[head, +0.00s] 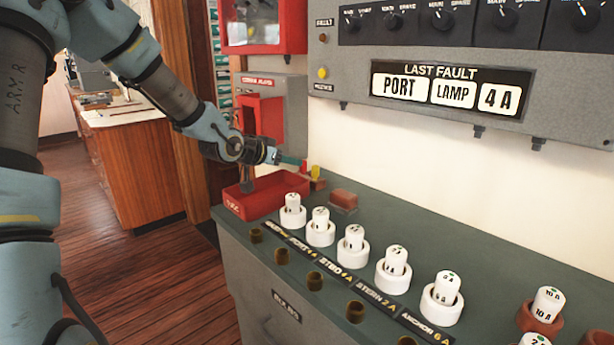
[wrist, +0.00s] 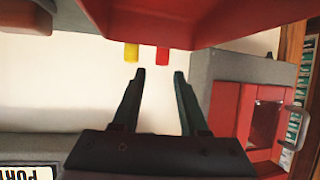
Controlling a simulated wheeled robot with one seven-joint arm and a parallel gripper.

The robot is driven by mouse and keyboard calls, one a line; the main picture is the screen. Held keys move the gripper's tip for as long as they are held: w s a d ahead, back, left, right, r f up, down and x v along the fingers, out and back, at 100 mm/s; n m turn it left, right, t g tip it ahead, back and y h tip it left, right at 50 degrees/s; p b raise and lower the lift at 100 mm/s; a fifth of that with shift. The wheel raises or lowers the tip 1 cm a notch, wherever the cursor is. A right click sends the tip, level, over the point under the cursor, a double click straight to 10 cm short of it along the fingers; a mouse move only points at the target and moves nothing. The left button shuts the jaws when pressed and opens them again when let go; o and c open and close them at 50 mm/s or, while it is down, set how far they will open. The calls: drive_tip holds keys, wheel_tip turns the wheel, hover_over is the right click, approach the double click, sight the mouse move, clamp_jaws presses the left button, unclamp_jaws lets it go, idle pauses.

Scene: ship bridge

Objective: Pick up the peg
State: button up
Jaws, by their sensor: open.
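My gripper (head: 296,162) reaches over the far left end of the grey-green console, just above and behind a red tray (head: 236,205). It is open, and nothing shows between its fingers in the wrist view (wrist: 158,74). A small yellow peg-like piece (head: 316,172) and a red one stand just beyond the fingertips. In the wrist view the yellow piece (wrist: 131,53) and the red piece (wrist: 162,55) show past the tips, apart from them, their other ends hidden behind a red edge. I cannot tell which one is the peg.
Several white fuses (head: 354,240) stand in round holders along the console, with empty brass sockets in front. A red block (head: 343,198) lies behind them. A grey fault panel (head: 420,60) hangs above. Red wall boxes (head: 262,118) are close behind my gripper.

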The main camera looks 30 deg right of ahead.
sight(303, 170)
drive_tip(key=p+x, duration=0.1)
drive_tip(key=x, duration=0.6)
drive_tip(key=shift+a+f, duration=0.1)
drive_tip(key=shift+p+x, duration=1.1)
drive_tip(key=shift+x, duration=1.1)
drive_tip(key=shift+w+a+f, duration=0.1)
drive_tip(key=shift+a, duration=0.05)
clamp_jaws()
